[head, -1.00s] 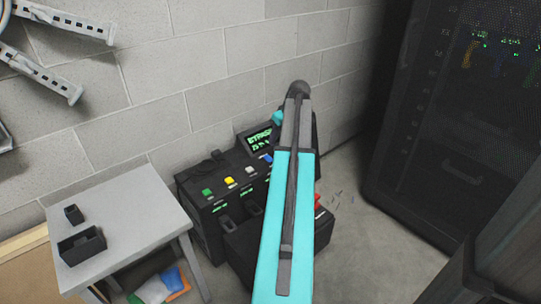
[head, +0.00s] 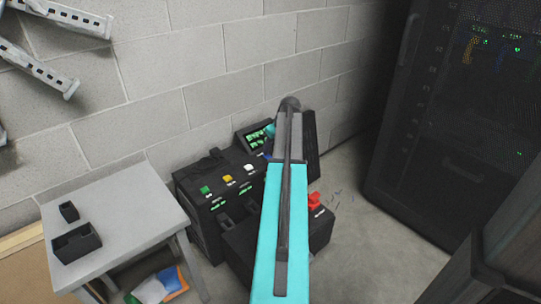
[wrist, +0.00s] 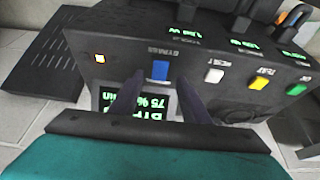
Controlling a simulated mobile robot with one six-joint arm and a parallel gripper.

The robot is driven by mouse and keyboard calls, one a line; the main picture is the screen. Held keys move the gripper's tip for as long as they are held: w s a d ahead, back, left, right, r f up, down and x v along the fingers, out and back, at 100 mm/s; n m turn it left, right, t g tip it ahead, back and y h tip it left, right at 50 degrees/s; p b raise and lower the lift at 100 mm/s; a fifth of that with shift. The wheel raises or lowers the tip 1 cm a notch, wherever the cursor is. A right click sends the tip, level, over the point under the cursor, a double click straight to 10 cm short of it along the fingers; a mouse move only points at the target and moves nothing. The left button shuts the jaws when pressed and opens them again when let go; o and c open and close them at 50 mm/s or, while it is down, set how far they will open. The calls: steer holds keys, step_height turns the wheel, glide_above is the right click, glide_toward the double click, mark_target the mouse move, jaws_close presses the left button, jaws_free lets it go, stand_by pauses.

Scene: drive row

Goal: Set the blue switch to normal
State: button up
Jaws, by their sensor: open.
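The blue switch (wrist: 160,70) is a small rectangular rocker on the black console (wrist: 110,52) in the wrist view, beside an upside-down label. In the head view my arm hides most of it. My gripper (wrist: 157,84) is open. Its two dark fingers reach toward the blue switch, one on each side of its near end; I cannot tell whether they touch it. The console's screen (wrist: 108,98) has green text, partly covered by the fingers, with "75 %" legible upside down.
White (wrist: 214,75), yellow (wrist: 259,83) and green (wrist: 296,89) switches sit in a row beside the blue one. A red control (head: 314,201) is at the console's right. A grey table (head: 125,215) stands left, a dark rack (head: 440,120) right, a block wall behind.

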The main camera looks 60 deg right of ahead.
mark_target(268, 156)
steer(key=shift+b+x, duration=0.45)
steer(key=shift+x, duration=1.75)
steer(key=shift+c, duration=0.2)
steer(key=shift+r, duration=0.1)
steer(key=c, duration=1)
